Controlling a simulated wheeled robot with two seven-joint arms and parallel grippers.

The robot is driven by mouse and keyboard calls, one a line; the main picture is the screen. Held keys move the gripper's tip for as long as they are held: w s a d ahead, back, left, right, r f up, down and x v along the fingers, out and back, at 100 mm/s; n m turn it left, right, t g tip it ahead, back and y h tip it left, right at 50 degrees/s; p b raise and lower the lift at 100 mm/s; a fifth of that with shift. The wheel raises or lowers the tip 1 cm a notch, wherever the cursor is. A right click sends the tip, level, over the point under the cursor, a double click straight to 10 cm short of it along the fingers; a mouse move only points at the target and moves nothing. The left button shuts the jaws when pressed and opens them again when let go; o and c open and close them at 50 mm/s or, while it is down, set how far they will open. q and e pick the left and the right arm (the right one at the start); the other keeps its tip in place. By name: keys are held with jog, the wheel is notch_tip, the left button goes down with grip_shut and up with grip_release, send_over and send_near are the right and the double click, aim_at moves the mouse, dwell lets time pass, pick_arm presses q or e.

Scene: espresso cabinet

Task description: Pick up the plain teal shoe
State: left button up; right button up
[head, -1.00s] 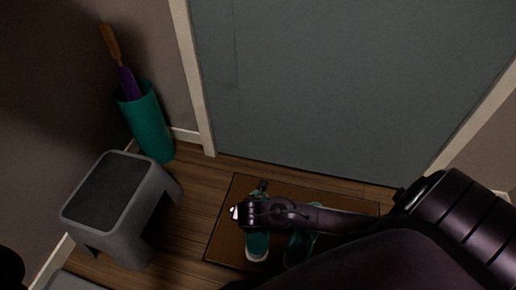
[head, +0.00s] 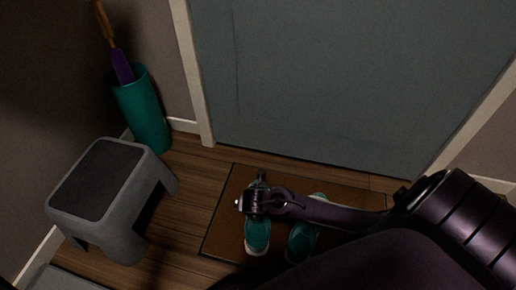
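Two teal shoes rest on the brown doormat (head: 222,238). The left shoe (head: 257,236) has a pale toe edge, and its upper end is hidden under my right gripper. The right shoe (head: 301,241) lies beside it, partly covered by my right arm. I cannot tell which of the two is plain. My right gripper (head: 249,193) is over the upper end of the left shoe; its fingers are small and dark, and whether they are open or touch the shoe is unclear. My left gripper is not in view.
A grey step stool (head: 108,195) stands on the wood floor at left. Behind it a teal umbrella stand (head: 143,110) holds a purple umbrella (head: 122,66). A grey door (head: 320,80) closes off the back. Bare floor (head: 190,205) lies between stool and mat.

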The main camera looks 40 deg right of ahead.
jog(key=c, duration=1.3)
jog(key=shift+r, duration=0.1)
